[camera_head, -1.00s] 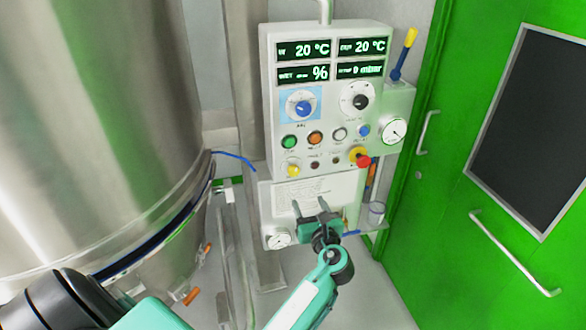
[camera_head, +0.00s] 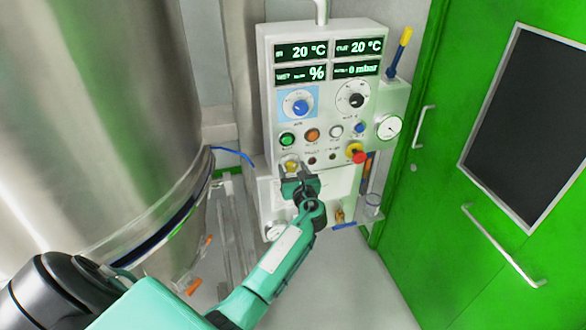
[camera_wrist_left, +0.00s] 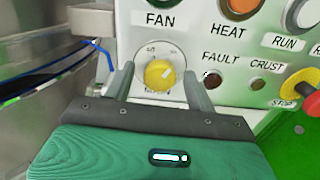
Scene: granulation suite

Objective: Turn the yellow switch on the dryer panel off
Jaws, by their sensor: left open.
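The yellow switch (camera_wrist_left: 160,75) is a round knob with a pale pointer line on a light plate, below the FAN label in the left wrist view. The line tilts up to the right. In the head view the switch (camera_head: 291,166) sits at the lower left of the dryer panel (camera_head: 322,45), partly hidden by my gripper. My left gripper (camera_wrist_left: 160,84) is open, with one finger on each side of the switch; I cannot tell whether they touch it. The left gripper (camera_head: 297,174) also shows in the head view. My right gripper is not in view.
A green button (camera_head: 288,140) and an orange button (camera_head: 312,135) are above the switch. A red and yellow stop button (camera_head: 356,153) is to its right. A large steel vessel (camera_head: 95,120) stands left, and a green door (camera_head: 440,190) is right.

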